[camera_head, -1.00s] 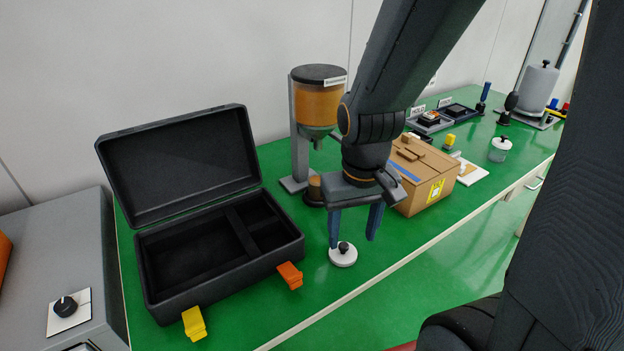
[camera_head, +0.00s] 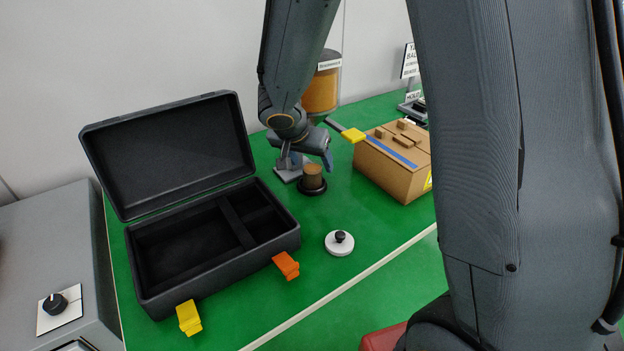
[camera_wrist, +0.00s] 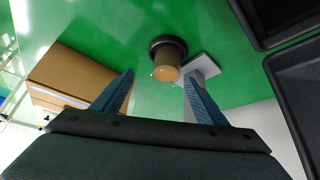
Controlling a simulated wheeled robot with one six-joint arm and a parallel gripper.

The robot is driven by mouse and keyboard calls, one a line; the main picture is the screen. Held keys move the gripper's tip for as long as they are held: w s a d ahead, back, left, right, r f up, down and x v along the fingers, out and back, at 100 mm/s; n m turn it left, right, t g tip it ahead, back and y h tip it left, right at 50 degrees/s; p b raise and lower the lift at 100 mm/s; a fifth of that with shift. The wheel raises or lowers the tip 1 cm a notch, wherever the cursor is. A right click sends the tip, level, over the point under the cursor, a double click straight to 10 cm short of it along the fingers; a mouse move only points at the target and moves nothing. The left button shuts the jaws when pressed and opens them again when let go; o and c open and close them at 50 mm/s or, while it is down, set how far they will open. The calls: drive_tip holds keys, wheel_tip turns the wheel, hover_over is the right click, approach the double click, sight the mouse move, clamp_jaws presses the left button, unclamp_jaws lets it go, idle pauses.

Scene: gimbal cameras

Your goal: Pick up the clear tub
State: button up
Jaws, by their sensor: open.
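The clear tub (camera_head: 312,176) holds brown contents and stands upright on a round black base under the dispenser. In the wrist view the tub (camera_wrist: 167,62) appears between and just beyond the fingertips, closer to the right finger. My gripper (camera_head: 305,160) is open, with its blue fingers pointing down close to the tub. The wrist view shows both fingers of my gripper (camera_wrist: 158,77) apart with nothing held. I cannot tell whether a finger touches the tub.
The dispenser (camera_head: 321,92) stands behind my wrist, partly hidden. A cardboard box (camera_head: 390,172) is to the right. An open black case (camera_head: 270,250) lies left, with orange and yellow latches. A white lid with a black knob (camera_head: 339,246) lies in front on clear green bench.

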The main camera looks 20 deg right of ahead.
sight(313, 169)
drive_tip(key=shift+w+a+p+x, duration=0.15)
drive_tip(key=shift+p+x, duration=0.2)
drive_tip(key=shift+x, duration=0.95)
drive_tip(key=shift+w+a+p+x, duration=0.1)
drive_tip(key=shift+w+p+x, duration=0.2)
drive_tip(key=shift+x, duration=1.05)
drive_tip(key=shift+w+a+p+x, duration=0.15)
drive_tip(key=shift+p+x, duration=0.25)
drive_tip(key=shift+x, duration=0.9)
drive_tip(key=shift+s+r, duration=0.1)
drive_tip(key=c, duration=1.5)
drive_tip(key=shift+r, duration=0.15)
